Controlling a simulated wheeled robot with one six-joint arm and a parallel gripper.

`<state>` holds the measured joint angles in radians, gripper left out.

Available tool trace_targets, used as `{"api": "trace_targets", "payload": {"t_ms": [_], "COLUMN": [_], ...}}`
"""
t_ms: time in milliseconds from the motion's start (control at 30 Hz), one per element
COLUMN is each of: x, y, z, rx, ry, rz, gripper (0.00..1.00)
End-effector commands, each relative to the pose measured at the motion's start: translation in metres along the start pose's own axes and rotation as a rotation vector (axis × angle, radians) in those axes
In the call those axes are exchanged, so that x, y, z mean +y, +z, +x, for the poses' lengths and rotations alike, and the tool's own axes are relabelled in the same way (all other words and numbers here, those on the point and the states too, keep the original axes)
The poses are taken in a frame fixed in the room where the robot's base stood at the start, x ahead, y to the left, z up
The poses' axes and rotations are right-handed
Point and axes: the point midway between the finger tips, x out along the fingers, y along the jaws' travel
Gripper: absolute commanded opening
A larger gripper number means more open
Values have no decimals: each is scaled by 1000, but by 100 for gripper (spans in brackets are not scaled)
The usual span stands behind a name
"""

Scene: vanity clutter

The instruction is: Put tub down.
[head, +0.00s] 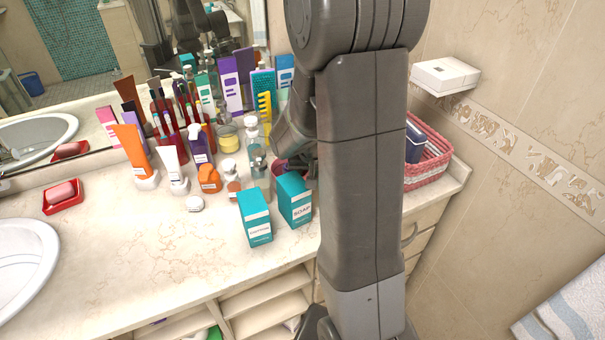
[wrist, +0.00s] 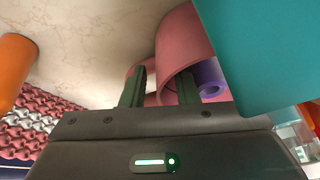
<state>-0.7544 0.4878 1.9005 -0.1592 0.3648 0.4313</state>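The pink tub (wrist: 184,38) shows in the wrist view with its curved wall at and between my two fingers. My gripper (wrist: 158,88) is shut on this wall, as far as I can see; part of the contact is hidden. In the head view a small part of the pink tub (head: 279,170) shows behind the teal soap boxes, mostly hidden by my gripper (head: 303,163) and arm. I cannot tell whether its base touches the counter.
Two teal boxes, one the soap box (head: 294,199) and one beside it (head: 255,217), stand close in front. Bottles and tubes crowd the left and back. A pink woven basket (head: 432,163) is at right. The counter's front left (head: 150,245) is clear.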

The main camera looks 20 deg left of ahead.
Motion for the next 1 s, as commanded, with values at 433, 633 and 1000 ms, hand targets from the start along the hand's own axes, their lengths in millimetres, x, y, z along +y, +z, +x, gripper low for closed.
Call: {"api": "trace_targets", "payload": {"t_ms": [433, 633, 1000], "x": [0, 0, 0], "y": [0, 0, -2], "z": [4, 4, 0], "rx": [0, 0, 3], "ry": [0, 0, -1], "rz": [1, 1, 1], "gripper": [6, 0, 0]}}
